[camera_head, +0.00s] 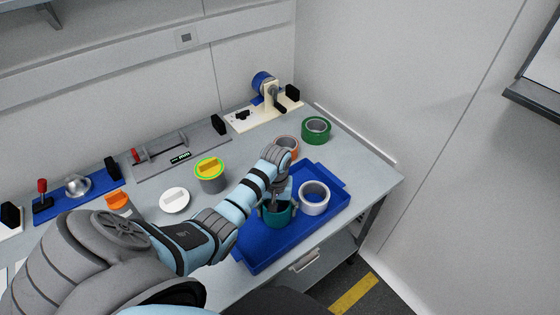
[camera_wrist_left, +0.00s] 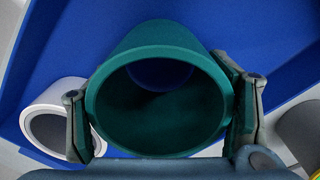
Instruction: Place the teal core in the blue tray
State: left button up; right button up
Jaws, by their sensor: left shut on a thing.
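The teal core (camera_head: 279,214) is a hollow cylinder over the blue tray (camera_head: 262,255). My left gripper (camera_head: 277,205) is shut on the teal core, with one finger on each side of it. In the left wrist view the teal core (camera_wrist_left: 160,40) sits between the two fingers of the left gripper (camera_wrist_left: 162,105), its open end facing the camera. The blue tray (camera_wrist_left: 75,40) lies behind it in that view. I cannot tell whether the core touches the tray floor. My right gripper is not in view.
A white ring (camera_head: 314,197) lies in the tray, right of the teal core. An orange ring (camera_head: 287,146) and a green ring (camera_head: 316,129) stand behind the tray. A grey can with a yellow top (camera_head: 210,178) and a white disc (camera_head: 174,200) are left of it.

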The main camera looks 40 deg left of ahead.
pick_arm(q)
jog(key=shift+s+f+p, duration=0.1)
jog(key=shift+f+p, duration=0.15)
jog(key=shift+p, duration=0.05)
jog(key=o, duration=1.5)
jog(key=shift+w+f, duration=0.2)
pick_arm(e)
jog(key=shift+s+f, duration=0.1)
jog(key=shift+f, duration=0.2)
pick_arm(q)
jog(key=shift+s+r, duration=0.1)
jog(key=shift+r, duration=0.05)
notch_tip(320, 180, up, 12)
jog(key=p, duration=0.2)
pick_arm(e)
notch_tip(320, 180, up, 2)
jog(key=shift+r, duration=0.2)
